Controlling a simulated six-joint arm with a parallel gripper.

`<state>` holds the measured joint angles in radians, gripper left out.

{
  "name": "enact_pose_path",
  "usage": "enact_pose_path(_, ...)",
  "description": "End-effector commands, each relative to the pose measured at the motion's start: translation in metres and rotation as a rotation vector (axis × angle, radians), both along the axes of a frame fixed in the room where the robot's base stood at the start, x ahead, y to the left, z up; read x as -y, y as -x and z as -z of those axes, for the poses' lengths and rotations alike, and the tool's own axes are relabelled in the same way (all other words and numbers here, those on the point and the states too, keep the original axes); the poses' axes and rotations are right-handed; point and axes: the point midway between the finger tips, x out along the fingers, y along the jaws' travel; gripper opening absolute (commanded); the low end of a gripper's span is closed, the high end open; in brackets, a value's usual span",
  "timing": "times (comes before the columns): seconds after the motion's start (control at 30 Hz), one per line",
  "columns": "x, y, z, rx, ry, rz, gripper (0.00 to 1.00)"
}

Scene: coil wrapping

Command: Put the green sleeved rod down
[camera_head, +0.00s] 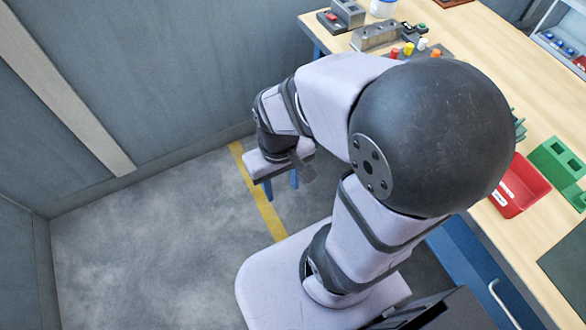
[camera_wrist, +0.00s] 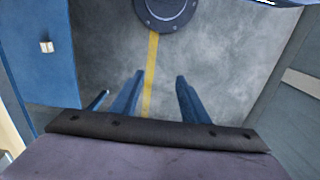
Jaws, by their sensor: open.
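My gripper (camera_head: 282,190) hangs over the grey floor to the left of the workbench, with its blue fingers pointing down. In the wrist view my gripper (camera_wrist: 160,82) is open, with only floor and a yellow line between its fingers. It holds nothing. I cannot make out a green sleeved rod in either view. My arm hides a large part of the bench in the head view.
The wooden bench (camera_head: 535,262) runs along the right. It carries a red bin (camera_head: 521,186), a green block (camera_head: 557,160), a dark mat (camera_head: 570,262) and a grey metal block (camera_head: 376,36). The floor (camera_head: 150,240) is clear; a grey wall (camera_head: 180,70) stands behind.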

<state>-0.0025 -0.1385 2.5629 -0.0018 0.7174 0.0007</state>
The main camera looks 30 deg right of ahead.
Motion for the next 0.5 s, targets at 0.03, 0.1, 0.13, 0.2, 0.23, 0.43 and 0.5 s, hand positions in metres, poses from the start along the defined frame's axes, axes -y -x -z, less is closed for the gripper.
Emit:
enact_pose_path(0.03,0.000,0.000,0.000,0.000,0.000,0.001,0.41)
enact_pose_path(0.1,0.000,0.000,0.000,0.000,0.000,0.001,0.41)
enact_pose_path(0.13,0.000,0.000,0.000,0.000,0.000,0.001,0.41)
enact_pose_path(0.2,0.000,-0.001,0.000,0.000,0.000,0.002,0.41)
enact_pose_path(0.23,0.000,-0.001,0.000,0.000,0.000,0.002,0.41)
enact_pose_path(0.43,0.001,-0.011,0.001,0.027,-0.013,0.027,0.41)
enact_pose_path(0.5,0.004,-0.024,0.003,0.067,-0.028,0.061,0.41)
